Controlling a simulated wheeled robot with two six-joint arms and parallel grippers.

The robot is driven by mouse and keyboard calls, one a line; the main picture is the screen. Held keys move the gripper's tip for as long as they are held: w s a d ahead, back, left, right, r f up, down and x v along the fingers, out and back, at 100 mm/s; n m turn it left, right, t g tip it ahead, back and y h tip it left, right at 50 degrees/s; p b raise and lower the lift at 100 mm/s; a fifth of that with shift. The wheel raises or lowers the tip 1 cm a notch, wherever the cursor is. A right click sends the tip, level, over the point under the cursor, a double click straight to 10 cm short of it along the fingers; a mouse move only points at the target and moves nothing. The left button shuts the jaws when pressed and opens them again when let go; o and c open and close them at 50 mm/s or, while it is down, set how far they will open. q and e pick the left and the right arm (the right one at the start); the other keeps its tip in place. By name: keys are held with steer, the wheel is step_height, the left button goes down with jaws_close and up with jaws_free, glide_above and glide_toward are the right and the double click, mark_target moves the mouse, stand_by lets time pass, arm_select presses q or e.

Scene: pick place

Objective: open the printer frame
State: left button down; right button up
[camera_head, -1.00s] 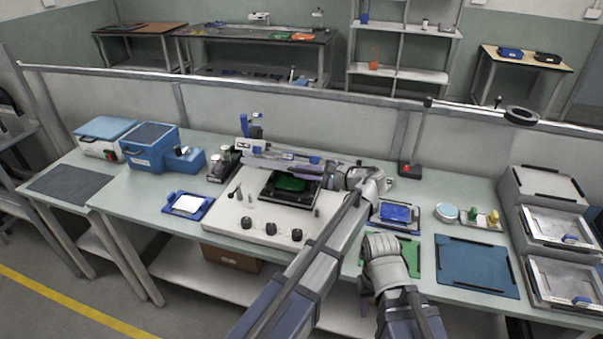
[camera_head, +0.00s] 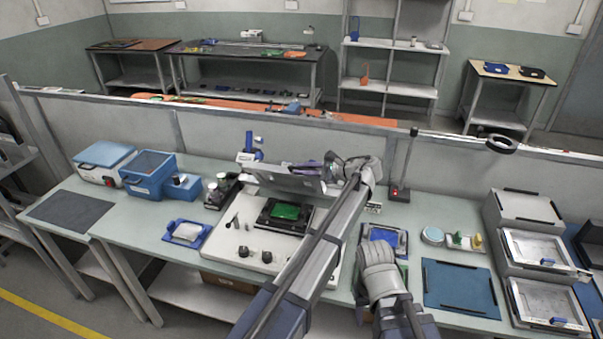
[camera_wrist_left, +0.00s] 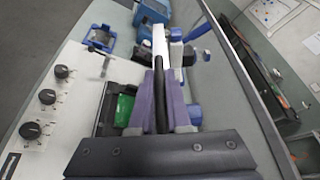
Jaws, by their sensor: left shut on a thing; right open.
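The printer (camera_head: 228,228) is a white base with black knobs on the bench, carrying a green board (camera_head: 285,211) in a black holder. Its pale printer frame (camera_head: 280,181) is raised and tilted above the board, along the printer's rear. My left gripper (camera_head: 328,167) is shut on the frame at its right end. In the left wrist view, the purple fingers of my left gripper (camera_wrist_left: 163,80) close around a bar of the frame (camera_wrist_left: 161,42). My right gripper (camera_head: 374,258) is right of the printer, over the bench; its fingers are mostly hidden, and it holds nothing visible.
A blue tray (camera_head: 387,236) lies just behind my right gripper, with a blue mat (camera_head: 459,289) to its right. Stacked grey boxes (camera_head: 540,258) stand at the right. A blue holder (camera_head: 186,233) with a white piece lies left of the printer. A low partition runs behind the bench.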

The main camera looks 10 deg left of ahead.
arm_select(q)
steer(key=shift+w+r, duration=0.3)
steer(key=shift+w, duration=0.05)
stand_by(0.3)
steer(key=c, duration=0.9)
jaws_free()
steer(key=shift+d, duration=0.1)
